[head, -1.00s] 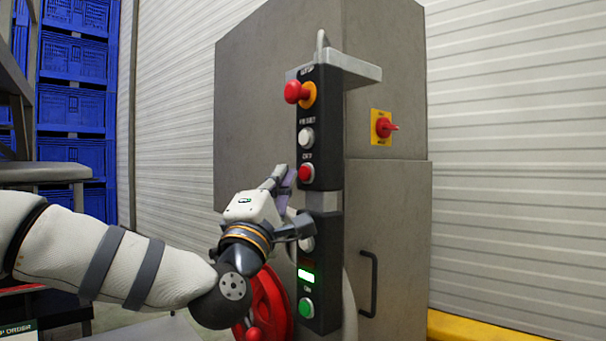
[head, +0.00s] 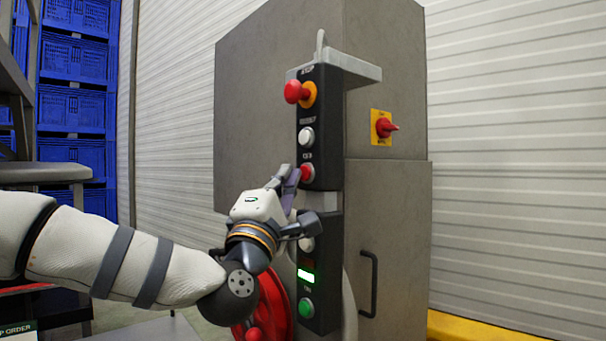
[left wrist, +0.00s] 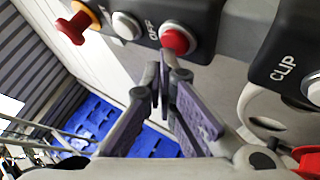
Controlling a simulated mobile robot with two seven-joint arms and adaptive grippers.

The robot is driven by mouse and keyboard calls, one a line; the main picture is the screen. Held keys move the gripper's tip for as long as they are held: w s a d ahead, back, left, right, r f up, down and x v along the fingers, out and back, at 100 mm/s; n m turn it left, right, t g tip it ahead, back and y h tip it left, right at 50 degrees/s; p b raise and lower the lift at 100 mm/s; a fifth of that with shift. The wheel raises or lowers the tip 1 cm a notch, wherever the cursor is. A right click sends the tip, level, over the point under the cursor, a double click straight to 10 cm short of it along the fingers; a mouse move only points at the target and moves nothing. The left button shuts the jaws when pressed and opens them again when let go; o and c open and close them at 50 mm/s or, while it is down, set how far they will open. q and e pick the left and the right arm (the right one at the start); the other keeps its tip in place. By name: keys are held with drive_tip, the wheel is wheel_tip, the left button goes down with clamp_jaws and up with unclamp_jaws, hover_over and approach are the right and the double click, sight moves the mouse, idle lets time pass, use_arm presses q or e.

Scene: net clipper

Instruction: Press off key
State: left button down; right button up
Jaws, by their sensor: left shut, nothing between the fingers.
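The off key is a red round button (head: 308,173) on the black upper control panel in the head view. In the left wrist view it shows as a red button (left wrist: 176,41) beside the printed word OFF. My left gripper (head: 290,174) is shut and empty, with its fingertips right at the left side of the red button. In the left wrist view the closed fingertips (left wrist: 163,60) are just below the button. I cannot tell whether they touch it. The right gripper is not in view.
Above are a white button (head: 307,137) and a red emergency knob (head: 296,92) on yellow. A red wheel (head: 272,305) is below my gripper. The grey cabinet (head: 270,120) stands behind.

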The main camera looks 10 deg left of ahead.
use_arm(q)
drive_tip(key=shift+w+d, duration=0.25)
drive_tip(key=shift+w, duration=0.05)
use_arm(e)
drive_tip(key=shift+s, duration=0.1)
use_arm(q)
drive_tip(key=shift+s, duration=0.1)
idle(0.5)
drive_tip(key=shift+s+a, duration=0.5)
drive_tip(key=shift+s, duration=0.05)
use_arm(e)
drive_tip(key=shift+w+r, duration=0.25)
